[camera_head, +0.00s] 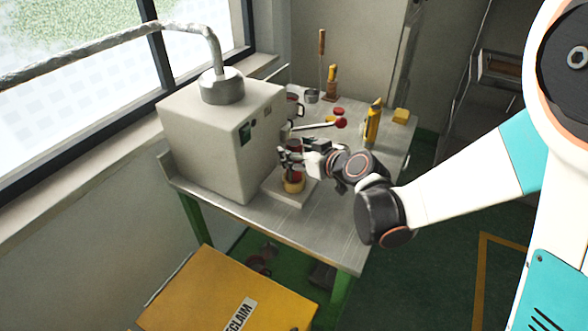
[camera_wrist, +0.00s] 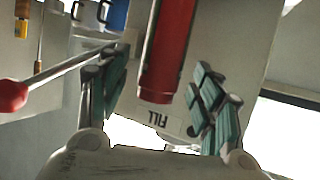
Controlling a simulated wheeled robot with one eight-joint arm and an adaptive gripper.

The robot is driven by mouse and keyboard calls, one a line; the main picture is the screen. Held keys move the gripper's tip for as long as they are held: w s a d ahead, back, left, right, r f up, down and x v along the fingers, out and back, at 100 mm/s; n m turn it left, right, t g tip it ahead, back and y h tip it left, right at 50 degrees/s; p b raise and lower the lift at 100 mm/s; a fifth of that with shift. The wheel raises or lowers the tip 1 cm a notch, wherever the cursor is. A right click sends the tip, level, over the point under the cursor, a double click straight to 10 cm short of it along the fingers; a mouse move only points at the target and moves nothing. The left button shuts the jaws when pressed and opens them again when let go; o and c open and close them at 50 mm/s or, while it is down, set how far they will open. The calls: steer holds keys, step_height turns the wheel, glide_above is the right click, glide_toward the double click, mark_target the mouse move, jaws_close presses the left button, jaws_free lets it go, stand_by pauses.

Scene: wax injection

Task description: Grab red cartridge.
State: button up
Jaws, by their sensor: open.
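The red cartridge (camera_wrist: 170,50) is a long red cylinder between my gripper's two fingers in the wrist view, with a gap on either side. In the head view the cartridge (camera_head: 295,145) stands at the front of the grey machine, above a brass-coloured base (camera_head: 293,185), partly hidden by my fingers. My gripper (camera_wrist: 160,82) is open around it. In the head view my gripper (camera_head: 291,157) reaches in from the right, beside the machine.
The grey box machine (camera_head: 205,140) has a lever with a red knob (camera_head: 341,122); the lever (camera_wrist: 60,68) passes close to my left finger in the wrist view. Mugs, a yellow tool (camera_head: 373,122) and a yellow block (camera_head: 401,115) stand on the metal table (camera_head: 330,225). A yellow bin (camera_head: 215,290) is below.

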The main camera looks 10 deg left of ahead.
steer(key=shift+x, duration=1.05)
jaws_close()
steer(key=shift+r, duration=0.1)
